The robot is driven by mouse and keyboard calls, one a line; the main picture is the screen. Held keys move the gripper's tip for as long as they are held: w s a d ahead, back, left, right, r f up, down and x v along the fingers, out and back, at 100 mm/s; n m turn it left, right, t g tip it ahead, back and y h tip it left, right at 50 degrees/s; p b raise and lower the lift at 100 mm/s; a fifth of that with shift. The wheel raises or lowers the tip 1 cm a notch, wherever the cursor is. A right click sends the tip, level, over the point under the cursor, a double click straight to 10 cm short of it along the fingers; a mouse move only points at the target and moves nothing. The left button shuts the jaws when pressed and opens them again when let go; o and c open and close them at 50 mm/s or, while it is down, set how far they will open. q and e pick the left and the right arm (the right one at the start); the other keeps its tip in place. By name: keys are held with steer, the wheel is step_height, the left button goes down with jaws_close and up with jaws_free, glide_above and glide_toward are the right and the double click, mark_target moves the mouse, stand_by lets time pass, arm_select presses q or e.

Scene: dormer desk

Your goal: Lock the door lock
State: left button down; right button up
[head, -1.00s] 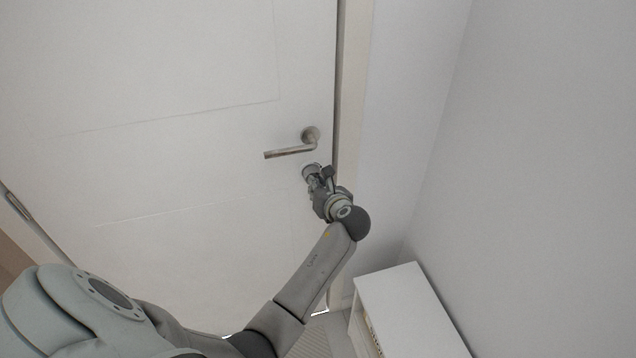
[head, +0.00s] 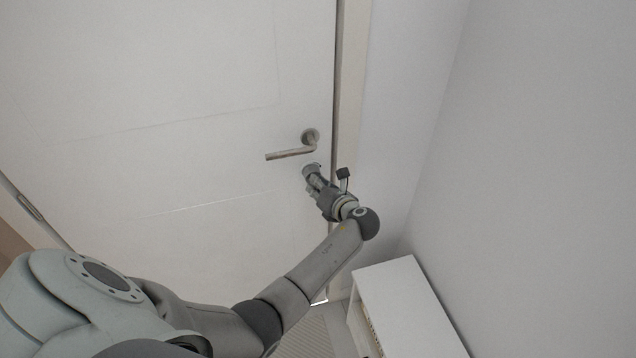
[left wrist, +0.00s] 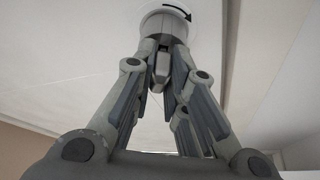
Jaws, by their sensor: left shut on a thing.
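The white door (head: 180,130) has a lever handle (head: 292,154) near its right edge. Just below the handle is the round grey door lock (head: 309,169). My left gripper (head: 312,178) is at the lock, with its fingers shut on the lock's knob. In the left wrist view, the fingers (left wrist: 167,50) close in on the lock (left wrist: 166,22), which has a curved black arrow on its round plate. The fingers hide part of the knob. My right gripper does not show.
The door frame (head: 350,90) and a pale wall (head: 530,170) stand close to the right of my left arm. A low white cabinet (head: 410,300) stands at the lower right, near my forearm.

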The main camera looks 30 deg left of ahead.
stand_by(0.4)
arm_select(q)
steer(key=shift+r+m+y+p, duration=0.1)
steer(key=shift+m+y+p, duration=0.4)
steer(key=shift+m+p, duration=0.3)
steer(key=shift+m+g+y, duration=0.5)
steer(key=shift+m, duration=0.5)
steer(key=shift+f+m+y, duration=0.2)
steer(key=shift+m+y, duration=0.1)
steer(key=shift+m, duration=0.6)
steer(key=m+y, duration=0.1)
steer(key=m+y+b, duration=0.1)
steer(key=m, duration=0.1)
steer(key=shift+w+f+m, duration=0.1)
steer(key=shift+f+m, duration=0.1)
steer(key=shift+m, duration=0.1)
steer(key=c, duration=1.4)
jaws_free()
steer(key=shift+r, duration=0.1)
steer(key=shift+o, duration=0.2)
